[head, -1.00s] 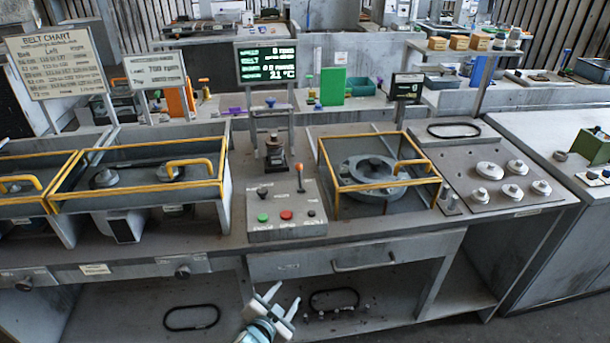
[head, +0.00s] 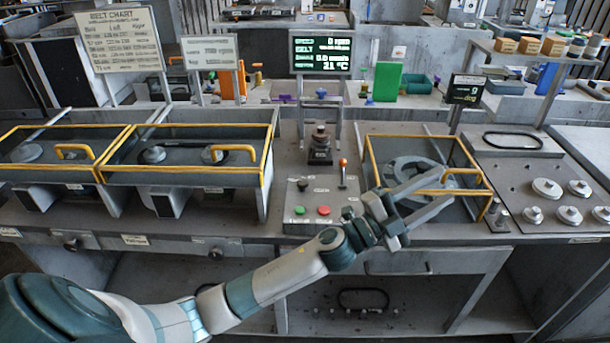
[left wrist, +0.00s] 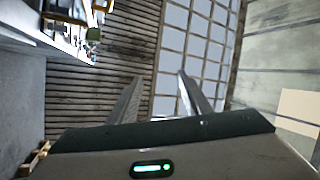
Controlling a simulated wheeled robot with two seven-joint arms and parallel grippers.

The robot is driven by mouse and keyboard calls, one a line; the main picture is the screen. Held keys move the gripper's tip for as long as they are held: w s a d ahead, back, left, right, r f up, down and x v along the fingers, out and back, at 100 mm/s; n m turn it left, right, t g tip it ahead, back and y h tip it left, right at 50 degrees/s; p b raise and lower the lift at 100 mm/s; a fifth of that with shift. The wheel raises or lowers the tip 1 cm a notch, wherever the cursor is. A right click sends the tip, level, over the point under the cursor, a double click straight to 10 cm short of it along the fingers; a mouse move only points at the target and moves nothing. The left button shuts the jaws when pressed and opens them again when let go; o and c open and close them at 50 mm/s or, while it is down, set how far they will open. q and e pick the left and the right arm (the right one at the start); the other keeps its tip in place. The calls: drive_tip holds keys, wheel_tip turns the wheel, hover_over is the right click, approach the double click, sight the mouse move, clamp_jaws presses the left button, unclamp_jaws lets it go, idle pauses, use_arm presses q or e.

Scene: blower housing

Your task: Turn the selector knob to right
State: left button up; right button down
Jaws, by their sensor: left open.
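The selector knob looks to be the small black knob (head: 303,184) on the upper left of the grey control box (head: 294,218), in the head view; its pointing direction is too small to read. My left gripper (head: 449,186) is to the right of the box, in front of the yellow-railed bay, with its two fingers apart and nothing between them. In the left wrist view the open fingers (left wrist: 160,78) point at a slatted wall and windows, and the knob is not seen. My right gripper is not in view.
A green button (head: 299,210), a red button (head: 324,210) and an orange-tipped lever (head: 343,172) are on the box. A yellow guard rail (head: 373,160) surrounds the bay at right. A lit display (head: 320,54) stands behind. A drawer handle (head: 398,270) projects below.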

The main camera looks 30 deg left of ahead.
use_arm(q)
drive_tip(key=d+r+m+g+h, duration=0.1)
drive_tip(key=d+m+g+h, duration=0.45)
drive_tip(key=m+g, duration=0.75)
drive_tip(key=w+a+f+m+g+y, duration=0.25)
drive_tip(key=a+y, duration=0.45)
drive_tip(key=a, duration=0.5)
drive_tip(key=w+a+f+m+g+y, duration=0.1)
drive_tip(key=w+a+m+y, duration=0.25)
drive_tip(key=a+y, duration=0.6)
drive_tip(key=s+a+r+n+y, duration=0.1)
drive_tip(key=a+r, duration=0.2)
drive_tip(key=a, duration=0.6)
drive_tip(key=s+a+r+n+g+y, duration=0.1)
drive_tip(key=a+r+n, duration=0.1)
drive_tip(key=a, duration=0.8)
drive_tip(key=shift+r+n, duration=0.3)
drive_tip(key=shift+r, duration=0.35)
drive_tip(key=shift+s+d+f+g, duration=0.1)
drive_tip(key=shift+g, duration=0.15)
